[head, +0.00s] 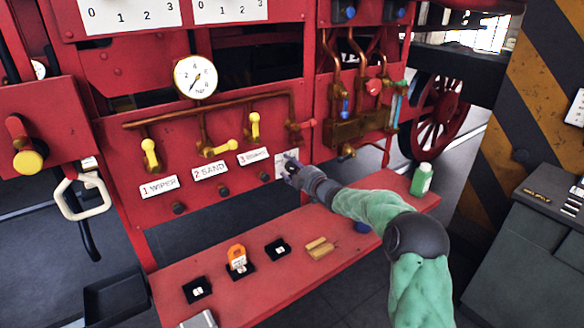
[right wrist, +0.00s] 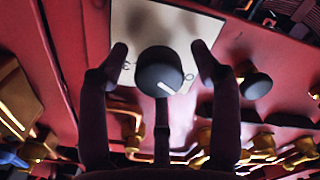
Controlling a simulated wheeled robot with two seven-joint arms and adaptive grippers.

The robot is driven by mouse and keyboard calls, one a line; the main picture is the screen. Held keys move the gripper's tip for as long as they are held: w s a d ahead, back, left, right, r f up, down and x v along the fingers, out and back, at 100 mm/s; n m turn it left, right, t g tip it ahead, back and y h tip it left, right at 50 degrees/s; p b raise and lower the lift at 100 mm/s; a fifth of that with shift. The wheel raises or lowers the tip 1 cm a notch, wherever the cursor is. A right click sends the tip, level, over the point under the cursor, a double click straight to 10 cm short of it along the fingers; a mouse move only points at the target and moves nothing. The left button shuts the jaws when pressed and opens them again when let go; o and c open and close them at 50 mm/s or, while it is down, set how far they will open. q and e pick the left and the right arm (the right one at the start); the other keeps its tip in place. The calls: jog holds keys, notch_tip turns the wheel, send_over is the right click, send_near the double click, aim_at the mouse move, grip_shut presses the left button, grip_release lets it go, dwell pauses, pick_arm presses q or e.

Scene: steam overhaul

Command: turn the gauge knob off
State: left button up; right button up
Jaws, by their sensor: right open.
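The gauge knob (right wrist: 160,72) is black and round with a white line, on a cream plate (right wrist: 150,22) on the red panel. A small round mark shows on the plate to the knob's right. My right gripper (right wrist: 160,48) is open, with a fingertip on each side of the knob; I cannot tell whether they touch it. In the head view the right gripper (head: 291,167) is at the plate's lower right and largely hides the knob. My left gripper is not in view.
A round gauge (head: 195,77) sits above copper pipes with yellow-handled valves. Labels for wiper (head: 159,187) and sand (head: 211,170) are left of the plate. A red shelf (head: 215,312) below holds small items and a green bottle (head: 421,179). A striped pillar (head: 535,85) stands right.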

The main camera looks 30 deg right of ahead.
jog(key=s+d, duration=0.1)
jog(key=s, duration=1.1)
jog(key=shift+r, duration=0.25)
jog(key=shift+r, duration=0.1)
